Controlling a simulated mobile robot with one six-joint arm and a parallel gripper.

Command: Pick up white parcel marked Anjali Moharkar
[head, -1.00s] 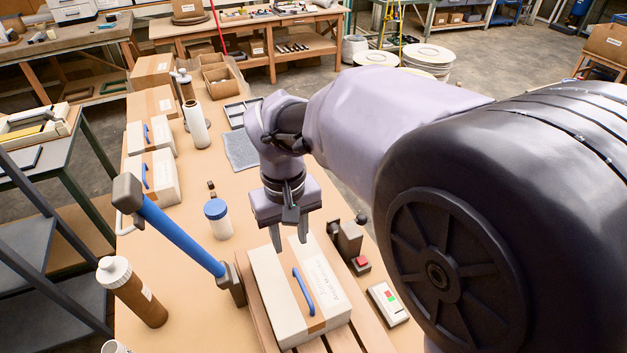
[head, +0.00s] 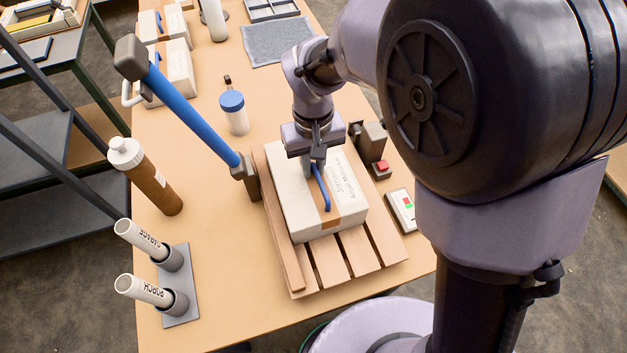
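The white parcel (head: 290,205) lies flat on the slatted wooden stand. It has a brown band, a blue handle (head: 323,192) on top, and printed lettering at its right side that looks like "Anjali Moharkar". My gripper (head: 312,165) points down over the far end of the parcel, with its fingers at the far end of the blue handle. The fingers overlap the handle's end in this view. I cannot tell whether they touch it or how far apart they are.
A blue lever arm (head: 187,226) rises left of the parcel. A small device with a red button (head: 381,168) and a control box (head: 401,209) are at right. A blue-lidded jar (head: 234,113), brown bottle (head: 150,180) and two labelled tubes (head: 145,240) stand left.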

